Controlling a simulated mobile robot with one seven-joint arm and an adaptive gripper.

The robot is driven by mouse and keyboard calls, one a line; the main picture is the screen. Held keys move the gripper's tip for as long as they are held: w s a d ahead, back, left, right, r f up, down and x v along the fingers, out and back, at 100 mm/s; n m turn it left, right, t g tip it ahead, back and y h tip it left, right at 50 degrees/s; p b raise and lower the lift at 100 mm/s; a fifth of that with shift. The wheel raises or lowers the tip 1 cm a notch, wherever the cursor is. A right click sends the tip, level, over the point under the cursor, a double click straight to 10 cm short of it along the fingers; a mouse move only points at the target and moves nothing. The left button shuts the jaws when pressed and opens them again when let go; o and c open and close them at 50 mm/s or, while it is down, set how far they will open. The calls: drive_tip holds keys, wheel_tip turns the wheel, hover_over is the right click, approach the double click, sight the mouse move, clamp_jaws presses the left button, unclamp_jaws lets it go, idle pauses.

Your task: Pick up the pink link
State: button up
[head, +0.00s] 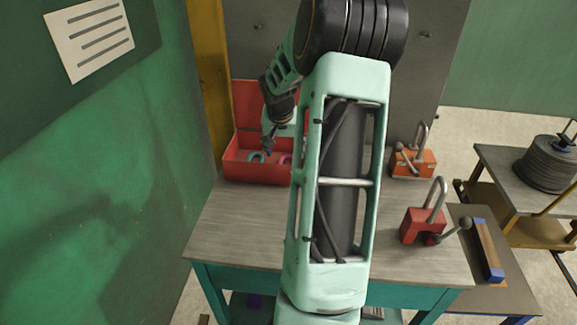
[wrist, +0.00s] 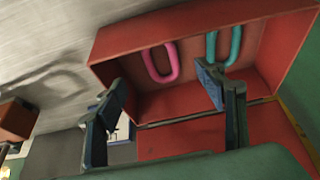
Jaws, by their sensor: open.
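The pink link (wrist: 173,62) lies in the open red box (wrist: 190,20), left of a teal link (wrist: 236,45) in the wrist view. In the head view only part of the pink link (head: 285,159) shows, close to my arm. My gripper (wrist: 161,80) is open and empty, its two blue fingers apart over the box. In the wrist view the pink link shows between and beyond the fingertips, and the right finger is close to the teal link's lower end. In the head view my gripper (head: 268,142) hangs over the box above the teal link (head: 257,157).
The red box's walls and raised lid stand around the links. On the workbench (head: 240,225), an orange block with a shackle (head: 414,163) and a red one (head: 423,226) stand to the right. A green wall (head: 110,180) rises at left. The bench's front left is clear.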

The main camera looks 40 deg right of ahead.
sight(286, 160)
drive_tip(key=shift+w+d+x, duration=0.15)
drive_tip(key=shift+x, duration=1.95)
drive_tip(key=shift+w+d+x, duration=0.1)
drive_tip(key=shift+w+x, duration=0.1)
drive_tip(key=shift+x, duration=1.9)
drive_tip(key=shift+r, duration=0.15)
drive_tip(key=c, duration=1.4)
